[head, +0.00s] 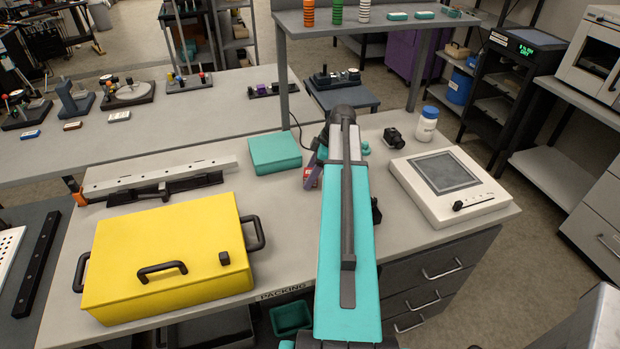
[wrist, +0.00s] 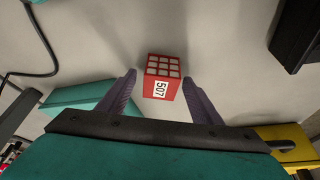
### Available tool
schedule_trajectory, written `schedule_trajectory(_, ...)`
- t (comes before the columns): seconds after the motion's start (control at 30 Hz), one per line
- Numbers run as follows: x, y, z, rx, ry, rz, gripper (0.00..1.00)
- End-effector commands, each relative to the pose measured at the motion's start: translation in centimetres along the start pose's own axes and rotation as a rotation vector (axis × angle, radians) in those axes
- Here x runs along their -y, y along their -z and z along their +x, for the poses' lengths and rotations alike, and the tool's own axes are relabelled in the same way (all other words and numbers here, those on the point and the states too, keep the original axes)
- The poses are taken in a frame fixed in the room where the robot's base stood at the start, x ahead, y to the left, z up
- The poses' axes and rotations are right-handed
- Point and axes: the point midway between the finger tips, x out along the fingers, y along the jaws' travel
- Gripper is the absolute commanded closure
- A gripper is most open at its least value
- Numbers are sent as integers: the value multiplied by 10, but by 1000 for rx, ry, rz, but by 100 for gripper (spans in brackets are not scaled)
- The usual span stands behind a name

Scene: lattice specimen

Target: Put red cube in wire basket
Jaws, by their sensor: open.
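The red cube (wrist: 162,75) stands on the grey table, with a light grid on its upper face and the label 507 on a side. In the wrist view it lies between the fingertips of my gripper (wrist: 159,80), with a gap at each side. My gripper is open and holds nothing. In the head view only a small red part of the cube (head: 311,184) shows beside my gripper (head: 314,168), and my teal arm hides much of that area. I cannot make out a wire basket in either view.
A yellow case (head: 165,260) with black handles fills the left of the packing table. A teal box (head: 274,153) stands left of my gripper. A white device with a screen (head: 447,180), a white bottle (head: 427,124) and a small black object (head: 394,138) stand to the right.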

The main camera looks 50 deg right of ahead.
Motion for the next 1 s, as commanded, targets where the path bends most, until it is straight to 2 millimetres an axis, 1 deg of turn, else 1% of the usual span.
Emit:
schedule_trajectory(0.07, 0, 0, 0, 0, 0, 0, 41)
schedule_trajectory(0.2, 0, 0, 0, 0, 0, 0, 64)
schedule_trajectory(0.27, 0, 0, 0, 0, 0, 0, 74)
schedule_trajectory(0.3, 0, 0, 0, 0, 0, 0, 81)
schedule_trajectory(0.37, 0, 0, 0, 0, 0, 0, 88)
schedule_trajectory(0.77, 0, 1, -4, 0, 0, 0, 88)
schedule_trajectory(1.0, -1, 7, -18, 0, -2, -1, 88)
